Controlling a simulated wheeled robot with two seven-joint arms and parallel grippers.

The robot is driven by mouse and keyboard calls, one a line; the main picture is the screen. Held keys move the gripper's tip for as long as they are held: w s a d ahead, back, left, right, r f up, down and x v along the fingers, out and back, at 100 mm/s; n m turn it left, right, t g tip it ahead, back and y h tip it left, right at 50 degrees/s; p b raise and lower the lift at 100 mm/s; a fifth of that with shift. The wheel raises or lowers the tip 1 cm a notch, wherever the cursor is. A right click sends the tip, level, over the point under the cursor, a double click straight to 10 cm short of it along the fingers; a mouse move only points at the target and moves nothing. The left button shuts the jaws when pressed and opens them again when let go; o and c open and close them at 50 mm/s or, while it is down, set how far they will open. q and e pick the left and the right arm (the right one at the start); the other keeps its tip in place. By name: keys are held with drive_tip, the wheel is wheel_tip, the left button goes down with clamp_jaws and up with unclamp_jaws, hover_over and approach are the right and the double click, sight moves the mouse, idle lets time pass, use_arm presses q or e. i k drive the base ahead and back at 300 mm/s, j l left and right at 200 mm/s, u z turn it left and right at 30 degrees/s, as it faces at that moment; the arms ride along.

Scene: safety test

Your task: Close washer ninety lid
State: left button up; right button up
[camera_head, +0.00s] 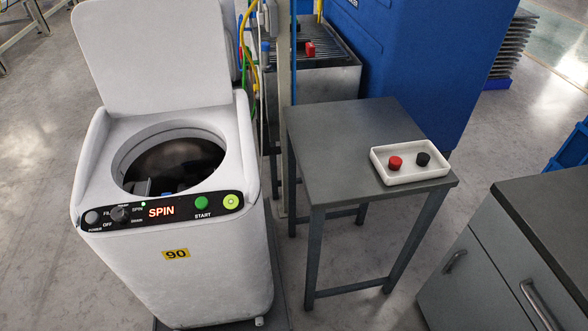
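The white top-loading washer (190,270) stands at the left, with a yellow "90" label (176,254) on its front. Its lid (152,55) is open and stands upright at the back of the machine. The round drum opening (172,163) is uncovered, with some dark and bluish items low inside that I cannot make out. The control panel (160,211) shows "SPIN" in lit red letters, with a green START button (201,203) and a yellow-green round button at its right end. Neither of my grippers is in view.
A grey table (340,130) right of the washer holds a white tray (420,176) with a red and a black knob-like button. A post with cables (285,110) rises between them. A grey cabinet (490,280) is at the lower right. Blue machinery stands behind.

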sight(142, 57)
drive_tip(key=u, duration=0.85)
drive_tip(key=i+j+u, duration=0.1)
drive_tip(key=j, duration=0.4)
drive_tip(key=i+j+u, duration=0.4)
drive_tip(key=j, duration=0.25)
drive_tip(key=i+j+u, duration=0.6)
drive_tip(key=i, duration=0.3)
drive_tip(key=i+j+u, duration=0.15)
drive_tip(key=i, duration=0.3)
drive_tip(key=i+z, duration=0.4)
drive_tip(key=i, duration=0.2)
drive_tip(key=i+j+z, duration=0.25)
drive_tip(key=i+z, duration=0.2)
drive_tip(key=i, duration=0.15)
drive_tip(key=i+z, duration=0.25)
drive_tip(key=z, duration=0.15)
drive_tip(key=i+z, duration=0.25)
drive_tip(key=z, duration=0.15)
drive_tip(key=i+z, duration=0.25)
drive_tip(key=z, duration=0.15)
drive_tip(key=i+j+z, duration=0.25)
drive_tip(key=z, duration=0.15)
drive_tip(key=i+z, duration=0.1)
drive_tip(key=z, duration=0.3)
drive_tip(key=i+z, duration=0.15)
drive_tip(key=z, duration=0.25)
drive_tip(key=i+j+z, duration=0.1)
drive_tip(key=z, duration=0.3)
drive_tip(key=i+j+z, duration=0.1)
drive_tip(key=z, duration=0.3)
